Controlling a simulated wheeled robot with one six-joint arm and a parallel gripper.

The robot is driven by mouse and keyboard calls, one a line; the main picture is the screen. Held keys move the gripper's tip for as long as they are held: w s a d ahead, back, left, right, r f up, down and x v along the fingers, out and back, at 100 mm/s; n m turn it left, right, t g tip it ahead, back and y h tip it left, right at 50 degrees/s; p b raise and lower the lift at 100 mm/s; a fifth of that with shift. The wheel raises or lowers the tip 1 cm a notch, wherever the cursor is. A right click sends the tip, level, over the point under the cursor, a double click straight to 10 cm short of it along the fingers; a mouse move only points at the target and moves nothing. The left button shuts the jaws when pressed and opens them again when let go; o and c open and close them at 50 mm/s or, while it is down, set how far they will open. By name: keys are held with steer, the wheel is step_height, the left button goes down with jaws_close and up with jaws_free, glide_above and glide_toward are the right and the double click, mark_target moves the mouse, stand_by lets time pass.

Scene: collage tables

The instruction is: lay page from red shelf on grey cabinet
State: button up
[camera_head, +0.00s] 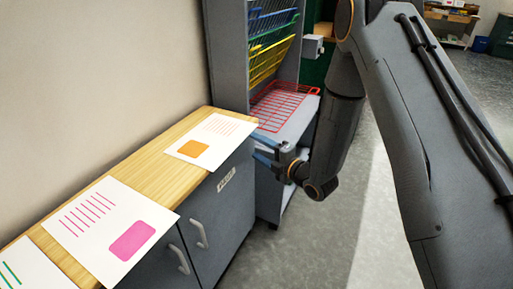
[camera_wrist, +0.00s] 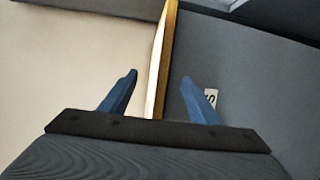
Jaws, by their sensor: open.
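The grey cabinet (camera_head: 212,200) has a wooden top (camera_head: 165,160) with pages lying on it. A white page with an orange square (camera_head: 222,130) lies flat near the far end of the top. The red shelf (camera_head: 285,105), a wire grid in the rack behind, shows bare. My gripper (camera_head: 262,150) is by the cabinet's far front corner, right of the orange page and apart from it. In the wrist view my gripper (camera_wrist: 160,76) has its blue fingers spread and empty, with the wooden top's edge (camera_wrist: 163,60) beyond and between them.
A page with a magenta block (camera_head: 110,225) and a page with green lines (camera_head: 30,268) lie nearer on the top. Yellow (camera_head: 268,62) and blue (camera_head: 270,22) wire shelves sit above the red one. A wall borders the left; grey floor (camera_head: 300,255) is clear at right.

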steer(key=shift+d+r, duration=0.1)
steer(key=shift+r, duration=0.05)
steer(key=d+r+p, duration=0.1)
steer(key=r+p, duration=0.1)
steer(key=r, duration=0.1)
steer(key=s+d+r+p, duration=0.1)
steer(key=shift+d+r, duration=0.3)
steer(key=shift+r, duration=0.1)
stand_by(0.3)
steer(key=s+d+r+m+g+h, duration=0.1)
steer(key=s+d+m+g+h, duration=0.1)
steer(key=d+m+h, duration=0.45)
steer(key=s+d+r+m+g+h, duration=0.1)
steer(key=s+d+m+h, duration=0.25)
steer(key=d+m, duration=0.55)
steer(key=s+d+r+m+g, duration=0.1)
steer(key=s+d+m+g, duration=0.1)
steer(key=s+m, duration=0.2)
steer(key=s+d+r+m+g+h, duration=0.1)
steer(key=s+d+m+g, duration=0.1)
steer(key=s, duration=0.9)
steer(key=s+d+r+m+g+h, duration=0.1)
steer(key=s+d+m+g, duration=0.1)
steer(key=s+m+g, duration=0.2)
steer(key=s+m, duration=0.2)
steer(key=s, duration=0.2)
steer(key=shift+d+r, duration=0.25)
steer(key=shift+r, duration=0.15)
